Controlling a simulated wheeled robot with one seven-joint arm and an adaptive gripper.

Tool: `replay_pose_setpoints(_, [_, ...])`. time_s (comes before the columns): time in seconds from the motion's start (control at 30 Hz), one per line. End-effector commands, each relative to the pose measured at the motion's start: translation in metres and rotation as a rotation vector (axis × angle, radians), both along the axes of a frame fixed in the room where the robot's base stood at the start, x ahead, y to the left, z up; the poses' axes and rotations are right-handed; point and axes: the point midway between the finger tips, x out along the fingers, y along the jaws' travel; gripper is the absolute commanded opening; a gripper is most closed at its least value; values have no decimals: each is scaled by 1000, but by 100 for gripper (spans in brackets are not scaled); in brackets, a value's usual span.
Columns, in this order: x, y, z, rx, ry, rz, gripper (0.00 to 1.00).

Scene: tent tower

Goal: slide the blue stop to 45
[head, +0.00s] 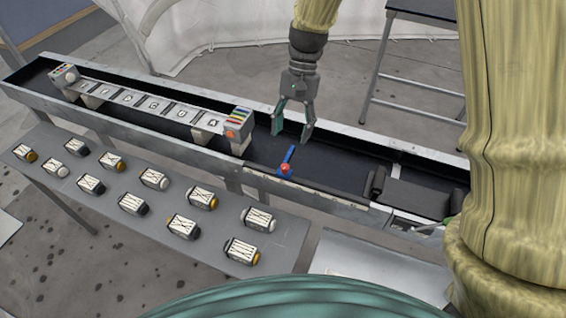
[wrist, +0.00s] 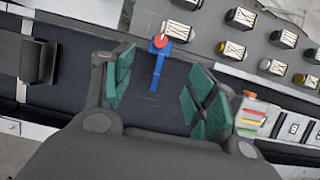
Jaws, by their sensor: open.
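The blue stop (head: 287,161) is a thin blue bar with a red knob on a rail along the near edge of the black trough (head: 330,165). In the wrist view the blue stop (wrist: 158,60) shows at top centre, red knob uppermost. My gripper (head: 292,133) hangs over the trough just behind the stop, fingers pointing down. In the wrist view my gripper (wrist: 155,92) is open, green pads on both sides, with the end of the blue bar between them in the picture. I cannot tell any contact. The scale numbers are not readable.
A lettered rack (head: 150,103) with striped end blocks stands over the trough at the left. A grey bench (head: 150,215) in front holds several labelled blocks. A dark block (head: 415,195) sits in the trough at the right. The trough beside the stop is clear.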

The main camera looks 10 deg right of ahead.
Motion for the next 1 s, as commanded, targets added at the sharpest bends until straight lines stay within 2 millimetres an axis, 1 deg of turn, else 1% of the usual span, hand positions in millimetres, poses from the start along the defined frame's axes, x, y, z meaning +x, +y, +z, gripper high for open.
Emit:
replay_pose_setpoints(0.03, [0,0,-4,0,0,0,57])
replay_pose_setpoints(0.17, [-2,2,-9,0,0,1,57])
replay_pose_setpoints(0.27, [-5,5,-17,1,2,4,57])
replay_pose_setpoints(0.7, [-28,20,-80,0,3,4,57])
replay_pose_setpoints(0.9, [-33,25,-97,1,2,4,57])
replay_pose_setpoints(1.0, [-34,25,-101,1,0,4,57])
